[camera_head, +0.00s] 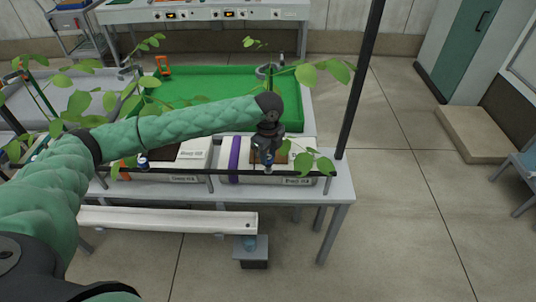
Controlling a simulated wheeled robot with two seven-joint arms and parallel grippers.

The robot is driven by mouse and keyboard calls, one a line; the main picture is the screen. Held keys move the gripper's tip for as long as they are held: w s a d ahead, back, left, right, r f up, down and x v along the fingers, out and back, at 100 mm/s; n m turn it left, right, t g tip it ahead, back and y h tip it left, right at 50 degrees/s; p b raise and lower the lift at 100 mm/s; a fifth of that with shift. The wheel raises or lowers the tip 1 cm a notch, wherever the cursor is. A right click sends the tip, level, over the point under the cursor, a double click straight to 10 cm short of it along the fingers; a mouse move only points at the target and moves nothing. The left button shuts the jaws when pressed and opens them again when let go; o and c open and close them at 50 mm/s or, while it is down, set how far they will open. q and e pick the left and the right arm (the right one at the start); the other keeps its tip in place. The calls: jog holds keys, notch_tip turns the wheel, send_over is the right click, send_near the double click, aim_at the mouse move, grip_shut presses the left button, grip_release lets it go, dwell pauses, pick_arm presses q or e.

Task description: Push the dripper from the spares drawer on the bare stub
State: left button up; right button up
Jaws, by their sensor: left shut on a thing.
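My left gripper (268,153) points down at the front of the bench, above the black pipe (185,171). It is shut on a small blue dripper (268,160), mostly hidden by the fingers. The dripper is at the pipe, over the spot where a stub would be; I cannot tell whether it touches or sits on the stub. Another blue dripper (143,162) stands on the pipe further left. The spares drawer cannot be made out. My right gripper is out of view.
White grow slabs (235,178) with leafy plants lie behind the pipe. A green tray (235,85) is behind them. A black post (360,80) rises at the bench's right end. A white gutter (165,219) runs below, with a cup (250,243) under its end.

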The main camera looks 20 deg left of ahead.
pick_arm(q)
jog(key=shift+f, duration=0.55)
dwell(0.5)
jog(key=shift+p, duration=0.4)
jog(key=shift+p, duration=0.35)
jog(key=shift+f, duration=0.45)
dwell(0.5)
jog(key=shift+p, duration=0.75)
jog(key=shift+f+p, duration=0.6)
dwell(1.1)
jog(key=shift+p, duration=0.5)
dwell(0.8)
